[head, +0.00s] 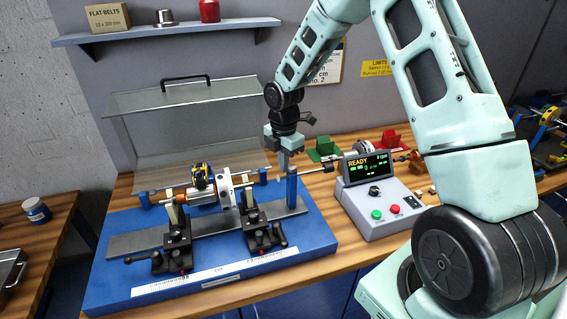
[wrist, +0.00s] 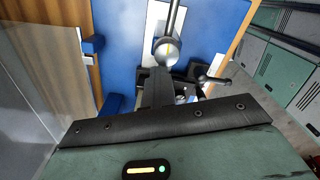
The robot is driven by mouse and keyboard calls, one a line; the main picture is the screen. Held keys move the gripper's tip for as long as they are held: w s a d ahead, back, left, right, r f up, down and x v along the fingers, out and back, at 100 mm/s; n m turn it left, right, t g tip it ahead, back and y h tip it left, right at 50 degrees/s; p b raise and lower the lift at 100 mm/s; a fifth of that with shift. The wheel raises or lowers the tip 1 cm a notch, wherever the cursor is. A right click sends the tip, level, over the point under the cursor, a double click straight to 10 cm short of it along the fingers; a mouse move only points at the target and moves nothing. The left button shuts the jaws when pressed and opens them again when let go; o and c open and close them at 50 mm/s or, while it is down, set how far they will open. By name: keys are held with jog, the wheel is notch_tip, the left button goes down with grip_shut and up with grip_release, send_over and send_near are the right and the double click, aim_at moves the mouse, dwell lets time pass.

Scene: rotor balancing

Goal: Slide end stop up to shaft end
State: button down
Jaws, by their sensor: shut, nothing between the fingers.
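The rotor (head: 203,191) lies level across two black clamp-like supports on the blue balancing base (head: 320,236), its shaft running left to right. A blue post (head: 291,188) stands at the right of the base, and a thin rod (head: 313,170) with a dark end reaches right from it. I take this post and rod to be the end stop. My gripper (head: 284,168) is shut and empty, pointing down just above or beside the post; contact is unclear.
A control box (head: 378,198) with a READY display stands right of the base. A clear hood (head: 185,120) stands behind the rotor. A shelf (head: 170,31) hangs above. Bare wood shows along the bench front.

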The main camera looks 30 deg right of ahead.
jog(key=shift+s+d, duration=0.2)
jog(key=shift+d, duration=0.05)
jog(key=c, duration=1.2)
grip_release()
jog(key=shift+d+f, duration=0.1)
jog(key=shift+d, duration=0.1)
jog(key=shift+o, duration=0.2)
jog(key=shift+a, duration=0.15)
notch_tip(320, 180, up, 18)
jog(key=b, duration=0.3)
jog(key=shift+f+b, duration=0.25)
jog(key=shift+b, duration=0.15)
